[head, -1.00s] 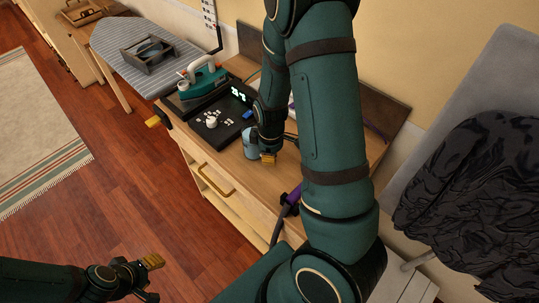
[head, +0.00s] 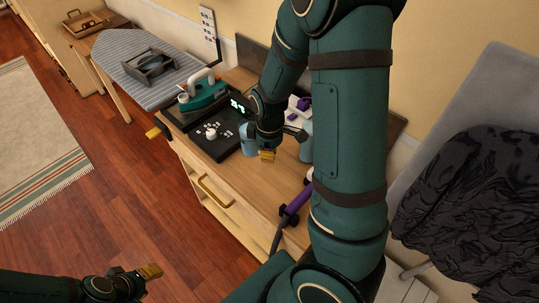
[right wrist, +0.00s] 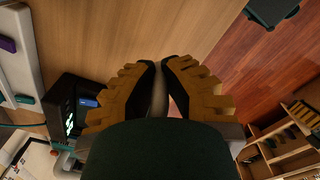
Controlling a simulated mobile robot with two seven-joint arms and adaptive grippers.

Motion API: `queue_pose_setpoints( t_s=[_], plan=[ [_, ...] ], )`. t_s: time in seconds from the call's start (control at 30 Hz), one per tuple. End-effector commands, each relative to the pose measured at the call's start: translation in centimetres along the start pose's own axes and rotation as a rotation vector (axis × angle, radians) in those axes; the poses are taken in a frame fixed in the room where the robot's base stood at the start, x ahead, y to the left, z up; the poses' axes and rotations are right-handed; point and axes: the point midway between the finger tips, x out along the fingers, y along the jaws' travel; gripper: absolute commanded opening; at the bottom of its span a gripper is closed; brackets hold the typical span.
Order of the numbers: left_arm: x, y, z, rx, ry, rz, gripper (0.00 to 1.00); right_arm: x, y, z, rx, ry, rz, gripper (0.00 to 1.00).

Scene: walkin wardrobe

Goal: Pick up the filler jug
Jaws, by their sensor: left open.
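A small pale-blue vessel (head: 247,142), which looks like the filler jug, stands on the wooden cabinet top beside the black tray. A second bluish vessel (head: 306,148) shows partly behind my right arm; I cannot tell for sure which one is the jug. My right gripper (head: 275,148) is low over the top between the two. In the right wrist view its ridged yellow fingers (right wrist: 162,75) stand close together with a narrow greyish strip between them; whether they grip anything is unclear. My left gripper (head: 146,280) is open and empty, low at the left over the floor.
A teal iron (head: 204,92) sits on a black base behind the black tray (head: 215,139) with small white pieces. A purple-handled tool (head: 297,204) is at the cabinet's front edge. A striped ironing board (head: 135,72) is at back left; dark cloth (head: 470,195) hangs at right.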

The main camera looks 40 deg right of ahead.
Motion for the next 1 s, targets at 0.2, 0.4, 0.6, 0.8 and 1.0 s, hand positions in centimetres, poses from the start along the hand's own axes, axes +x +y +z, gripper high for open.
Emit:
queue_pose_setpoints(
  t_s=[0.2, 0.4, 0.6, 0.8, 1.0],
  plan=[
    [-0.3, 0.1, 0.0, 0.000, 0.000, 0.001, 0.46, -1.2, 0.1, 0.0, -0.002, 0.001, 0.001, 0.00],
    [-0.5, 0.1, 0.0, 0.000, 0.000, 0.001, 0.46, -1.8, 0.1, 0.0, 0.000, 0.001, 0.001, 0.00],
    [-0.5, 0.2, 0.0, 0.000, 0.000, 0.001, 0.46, -2.0, 0.1, 0.0, 0.000, 0.001, 0.001, 0.00],
    [-0.2, 0.0, 0.0, 0.000, -0.001, 0.001, 0.46, -1.8, -0.2, -0.9, 0.028, 0.001, 0.000, 0.00],
    [0.9, -0.3, 0.3, 0.001, -0.004, 0.000, 0.46, -1.1, -1.4, -3.6, 0.136, 0.002, -0.001, 0.00]
  ],
)
